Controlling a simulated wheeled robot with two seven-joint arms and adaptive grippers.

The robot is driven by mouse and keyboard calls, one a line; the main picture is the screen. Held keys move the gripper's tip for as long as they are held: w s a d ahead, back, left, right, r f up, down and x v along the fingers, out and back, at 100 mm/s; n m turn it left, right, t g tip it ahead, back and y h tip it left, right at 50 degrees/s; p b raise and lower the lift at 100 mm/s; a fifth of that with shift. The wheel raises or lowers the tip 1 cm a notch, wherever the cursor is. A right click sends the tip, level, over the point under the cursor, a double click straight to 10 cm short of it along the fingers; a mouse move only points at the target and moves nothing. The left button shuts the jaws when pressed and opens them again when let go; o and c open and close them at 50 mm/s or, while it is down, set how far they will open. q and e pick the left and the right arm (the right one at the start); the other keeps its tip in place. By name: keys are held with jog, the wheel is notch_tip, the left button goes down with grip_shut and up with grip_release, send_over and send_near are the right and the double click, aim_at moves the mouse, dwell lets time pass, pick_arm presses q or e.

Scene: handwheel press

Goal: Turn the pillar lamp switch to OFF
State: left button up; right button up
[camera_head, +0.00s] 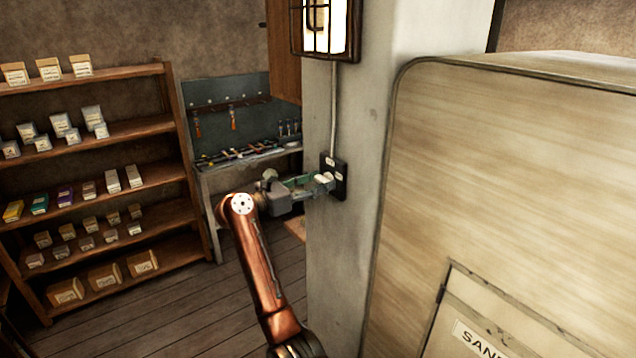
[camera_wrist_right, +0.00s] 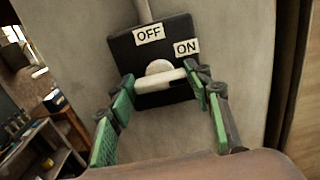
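The pillar lamp switch is a dark plate (camera_head: 340,166) on the pale pillar (camera_head: 345,270). In the right wrist view the plate (camera_wrist_right: 122,49) carries an OFF label at its top and an ON label at upper right. Its white knob (camera_wrist_right: 160,76) has a bar lying nearly level, its right end slightly raised below ON. My right gripper (camera_head: 322,183) is at the switch; in the wrist view its green-padded fingers (camera_wrist_right: 161,77) stand apart on either side of the bar. I cannot tell whether they touch it. My left gripper is out of view.
The caged pillar lamp (camera_head: 325,27) glows above, with a conduit running down to the switch. A large wooden cabinet (camera_head: 510,190) stands close on the right. Shelves (camera_head: 100,137) with boxes and a workbench (camera_head: 250,158) stand at the left. Floor between them is clear.

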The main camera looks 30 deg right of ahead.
jog(key=c, duration=0.6)
jog(key=shift+o, duration=0.2)
jog(key=n+p, duration=0.3)
jog(key=shift+w+r+n, duration=0.1)
jog(key=shift+r+n, duration=0.05)
jog(key=shift+n, duration=0.25)
jog(key=n+p, duration=0.4)
jog(key=shift+r, duration=0.1)
jog(key=n+p, duration=0.6)
jog(key=shift+w+n, duration=0.1)
jog(key=shift+n, duration=0.3)
jog(key=shift+f+n+p, duration=0.15)
jog(key=shift+n+p, duration=0.75)
jog(key=shift+f+n+p, duration=0.15)
jog(key=shift+n+p, duration=0.7)
jog(key=shift+n, duration=0.05)
